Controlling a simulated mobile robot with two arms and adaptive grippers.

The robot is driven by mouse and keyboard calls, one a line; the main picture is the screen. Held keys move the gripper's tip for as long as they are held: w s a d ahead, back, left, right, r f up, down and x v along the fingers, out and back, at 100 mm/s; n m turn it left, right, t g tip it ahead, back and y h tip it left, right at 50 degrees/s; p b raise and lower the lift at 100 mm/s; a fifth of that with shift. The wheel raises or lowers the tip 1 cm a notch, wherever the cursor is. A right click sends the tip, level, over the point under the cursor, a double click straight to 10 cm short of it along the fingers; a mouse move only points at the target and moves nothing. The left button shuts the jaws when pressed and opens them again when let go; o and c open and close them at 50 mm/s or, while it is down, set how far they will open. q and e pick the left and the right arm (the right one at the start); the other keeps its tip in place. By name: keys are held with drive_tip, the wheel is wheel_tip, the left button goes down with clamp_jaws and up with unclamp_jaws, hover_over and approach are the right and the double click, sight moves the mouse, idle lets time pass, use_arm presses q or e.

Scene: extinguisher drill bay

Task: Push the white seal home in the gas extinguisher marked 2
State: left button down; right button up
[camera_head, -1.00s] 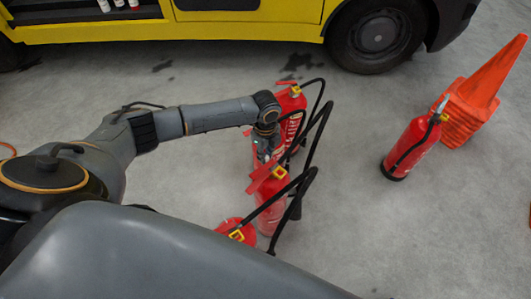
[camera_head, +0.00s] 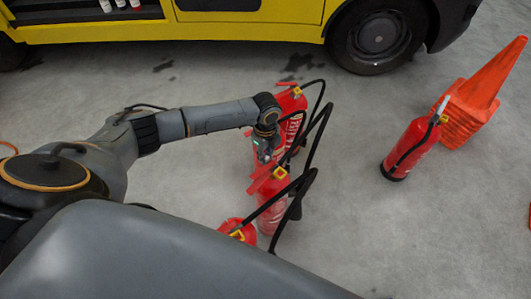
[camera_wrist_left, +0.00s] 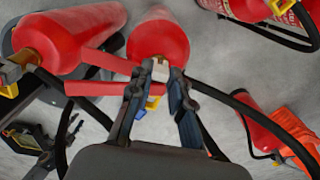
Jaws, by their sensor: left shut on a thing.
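My left gripper (camera_head: 266,151) reaches down over the row of red extinguishers in the head view. In the left wrist view its fingertips (camera_wrist_left: 160,78) are shut on a small white piece, which looks like the white seal (camera_wrist_left: 160,70). The seal is at the head of a red extinguisher (camera_wrist_left: 158,38), with a yellow part (camera_wrist_left: 152,103) just below. I cannot tell whether the seal is fully in. In the head view this extinguisher is mostly hidden behind my gripper. No number 2 is readable. My right gripper is not in view.
Neighbouring red extinguishers stand close by, one behind (camera_head: 292,104) and one in front (camera_head: 273,205), with black hoses (camera_head: 312,150) arching on the right. Another extinguisher (camera_head: 412,147) stands apart beside orange cones (camera_head: 475,98). A yellow vehicle (camera_head: 250,32) is at the back. Floor between is clear.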

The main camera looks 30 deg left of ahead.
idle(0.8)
use_arm(q)
drive_tip(key=shift+p, duration=0.7)
idle(0.6)
idle(0.4)
drive_tip(key=c, duration=1.1)
unclamp_jaws()
drive_tip(key=shift+c, duration=0.2)
wheel_tip(320, 180, up, 12)
